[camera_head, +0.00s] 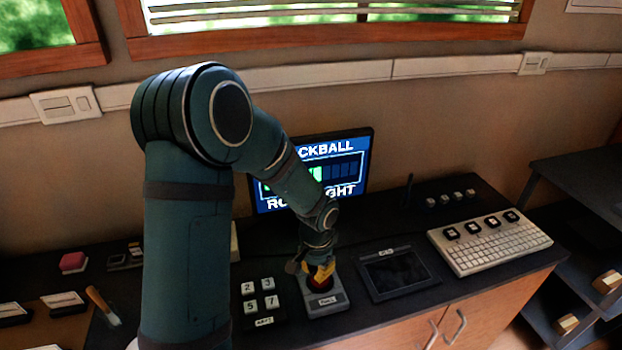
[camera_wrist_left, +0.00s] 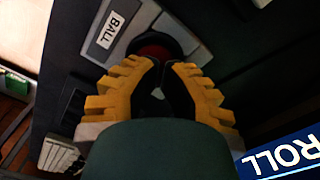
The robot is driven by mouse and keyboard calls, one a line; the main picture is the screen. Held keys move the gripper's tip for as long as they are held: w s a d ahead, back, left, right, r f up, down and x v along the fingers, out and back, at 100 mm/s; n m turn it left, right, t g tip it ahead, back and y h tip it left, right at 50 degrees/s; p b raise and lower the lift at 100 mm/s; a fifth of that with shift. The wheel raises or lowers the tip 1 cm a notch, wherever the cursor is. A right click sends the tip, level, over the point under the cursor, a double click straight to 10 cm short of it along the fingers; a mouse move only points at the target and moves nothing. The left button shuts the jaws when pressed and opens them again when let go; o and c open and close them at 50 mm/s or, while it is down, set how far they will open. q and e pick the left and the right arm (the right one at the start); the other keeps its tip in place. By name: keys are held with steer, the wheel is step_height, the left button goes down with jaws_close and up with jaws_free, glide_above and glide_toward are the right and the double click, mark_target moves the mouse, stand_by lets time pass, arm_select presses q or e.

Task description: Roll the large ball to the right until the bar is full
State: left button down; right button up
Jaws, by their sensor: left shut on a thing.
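The red ball (camera_head: 319,284) sits in a grey trackball base (camera_head: 330,303) with a white label, on the dark counter. The wrist view shows the ball (camera_wrist_left: 151,47) beside the label "BALL", partly hidden by my fingers. My left gripper (camera_head: 319,275) points down at the ball, its yellow fingers close together at the ball and shut on it. The screen (camera_head: 362,148) behind my arm shows "…CKBALL" and "RO… …GHT". Its bar (camera_head: 342,170) has lit segments at the left and dark ones at the right; my arm hides part of it. My right gripper is not in view.
A number-key pad (camera_head: 263,301) stands left of the base. A dark tablet (camera_head: 397,272) lies right of it, then a white keyboard (camera_head: 490,243). A wooden-handled tool (camera_head: 102,304) and a pink block (camera_head: 73,262) lie at the left.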

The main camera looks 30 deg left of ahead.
arm_select(q)
steer(key=shift+w+d, duration=0.75)
steer(key=shift+w, duration=0.05)
stand_by(0.7)
steer(key=shift+r+p, duration=0.3)
steer(key=shift+r, duration=0.4)
steer(key=shift+s+a, duration=0.1)
steer(key=shift+a, duration=0.05)
steer(key=shift+s+a, duration=0.65)
steer(key=shift+s, duration=0.1)
